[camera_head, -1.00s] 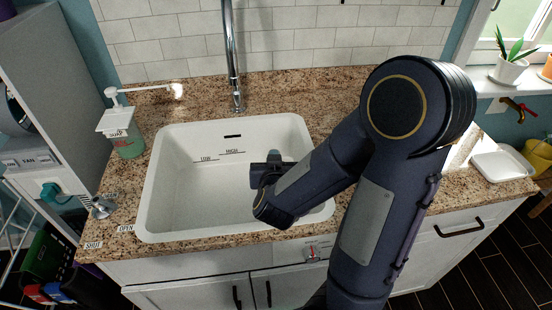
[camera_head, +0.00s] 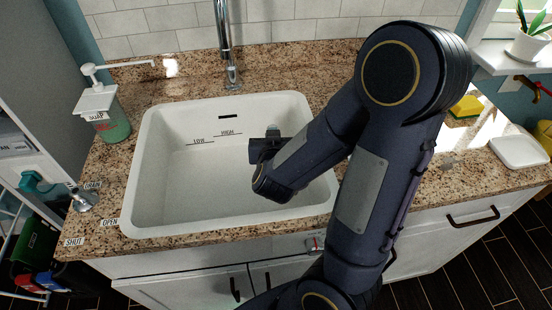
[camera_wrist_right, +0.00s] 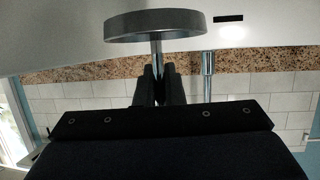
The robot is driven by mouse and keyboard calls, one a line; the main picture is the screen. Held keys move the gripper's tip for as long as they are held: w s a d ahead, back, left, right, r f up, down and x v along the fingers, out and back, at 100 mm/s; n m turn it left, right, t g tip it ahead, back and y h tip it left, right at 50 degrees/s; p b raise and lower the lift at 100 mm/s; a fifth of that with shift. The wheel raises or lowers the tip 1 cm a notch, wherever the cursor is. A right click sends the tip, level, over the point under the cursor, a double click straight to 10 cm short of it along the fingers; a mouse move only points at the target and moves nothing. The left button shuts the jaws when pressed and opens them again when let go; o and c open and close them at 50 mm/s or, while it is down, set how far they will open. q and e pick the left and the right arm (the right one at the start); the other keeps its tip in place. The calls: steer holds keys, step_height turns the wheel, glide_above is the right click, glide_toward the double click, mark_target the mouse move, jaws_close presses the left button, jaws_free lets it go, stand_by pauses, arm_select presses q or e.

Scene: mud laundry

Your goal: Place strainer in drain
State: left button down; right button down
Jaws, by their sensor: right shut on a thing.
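The strainer (camera_wrist_right: 155,26) shows in the right wrist view as a wide grey disc with a thin metal stem. My right gripper (camera_wrist_right: 158,72) is shut on that stem, and the disc sticks out past the fingertips. In the head view my right gripper (camera_head: 266,148) is over the right part of the white sink (camera_head: 180,185). The strainer cannot be made out clearly there. The drain does not show in either view; my right arm covers part of the sink. My left gripper is not in view.
A chrome faucet (camera_head: 224,45) stands behind the sink. A green soap dispenser (camera_head: 112,126) and a small metal valve (camera_head: 82,200) are at the left. A yellow sponge (camera_head: 466,107) and a white dish (camera_head: 518,151) are on the right counter (camera_head: 440,180).

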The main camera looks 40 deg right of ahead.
step_height(320, 180, down, 3)
steer(key=shift+r+b, duration=0.1)
steer(key=shift+b, duration=0.95)
steer(key=w+d+f+b, duration=0.1)
steer(key=w+d+f, duration=0.3)
steer(key=w, duration=0.1)
steer(key=w+d+f, duration=0.4)
steer(key=f, duration=0.1)
steer(key=shift+w+d+b, duration=0.35)
steer(key=shift+w, duration=0.05)
steer(key=shift+w+d+f, duration=0.15)
steer(key=shift+f, duration=0.2)
step_height(320, 180, down, 3)
steer(key=shift+w+d+f, duration=0.1)
steer(key=shift+w+f, duration=0.05)
steer(key=shift+f, duration=0.05)
